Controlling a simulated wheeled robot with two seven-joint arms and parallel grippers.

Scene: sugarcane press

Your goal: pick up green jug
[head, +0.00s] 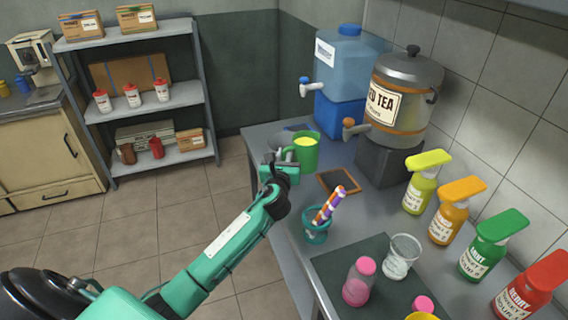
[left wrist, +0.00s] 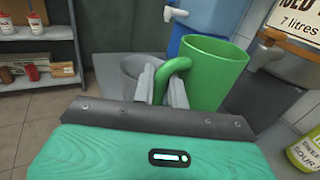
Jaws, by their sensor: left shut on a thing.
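The green jug (head: 306,153) stands upright at the far left part of the counter in the head view, with something yellow-green showing inside it. It also shows in the left wrist view (left wrist: 215,72), with its curved handle toward my gripper. My left gripper (head: 284,168) is at the near left side of the jug. In the left wrist view its fingers (left wrist: 162,85) are shut on the jug's handle. I cannot tell whether the jug's base touches the counter. My right gripper is not in view.
A grey container (head: 281,146) stands just left of the jug. A blue water dispenser (head: 345,65) and a tea urn (head: 400,95) stand behind. A dark framed pad (head: 338,181), a teal cup with striped sticks (head: 316,232) and several syrup bottles (head: 487,245) are on the counter (head: 285,212).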

